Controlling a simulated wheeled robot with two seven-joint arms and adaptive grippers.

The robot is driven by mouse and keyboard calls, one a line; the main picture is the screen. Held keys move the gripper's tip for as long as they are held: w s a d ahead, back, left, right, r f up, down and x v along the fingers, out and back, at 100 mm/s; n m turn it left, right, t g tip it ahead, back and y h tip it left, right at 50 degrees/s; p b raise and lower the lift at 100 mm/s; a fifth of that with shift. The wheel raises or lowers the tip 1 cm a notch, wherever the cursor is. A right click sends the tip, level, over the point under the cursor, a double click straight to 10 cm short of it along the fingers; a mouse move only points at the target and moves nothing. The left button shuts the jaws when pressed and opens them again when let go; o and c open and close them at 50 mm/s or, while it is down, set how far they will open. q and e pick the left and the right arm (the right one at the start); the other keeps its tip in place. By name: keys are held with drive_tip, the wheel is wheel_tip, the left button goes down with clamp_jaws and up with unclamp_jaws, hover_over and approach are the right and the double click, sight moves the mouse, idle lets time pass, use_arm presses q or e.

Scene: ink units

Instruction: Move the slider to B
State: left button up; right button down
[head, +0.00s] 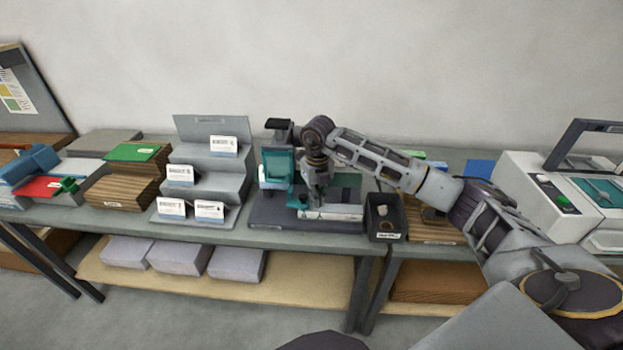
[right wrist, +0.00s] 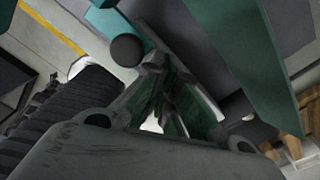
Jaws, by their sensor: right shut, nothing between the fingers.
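The teal and dark grey device (head: 277,168) stands on a dark base in the middle of the bench. A pale strip (head: 332,212) runs along its front; any letters on it are too small to read. My right gripper (head: 318,200) is over the device, just behind the strip, pointing down, shut and empty. In the right wrist view a round black knob (right wrist: 127,50) is just beside the gripper's fingers (right wrist: 158,85); I cannot tell whether they touch. I cannot tell for sure that this knob is the slider. My left gripper is out of view.
A grey stepped stand (head: 208,160) with white cards is left of the device. A small black bin (head: 385,217) is close on its right. A white machine (head: 545,195) stands farther right. Wood stacks and a blue tool (head: 32,165) are at the left.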

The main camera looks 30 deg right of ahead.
drive_tip(key=shift+s+d, duration=0.2)
drive_tip(key=shift+d, duration=0.15)
wheel_tip(320, 180, up, 7)
drive_tip(key=p, duration=0.4)
idle(0.5)
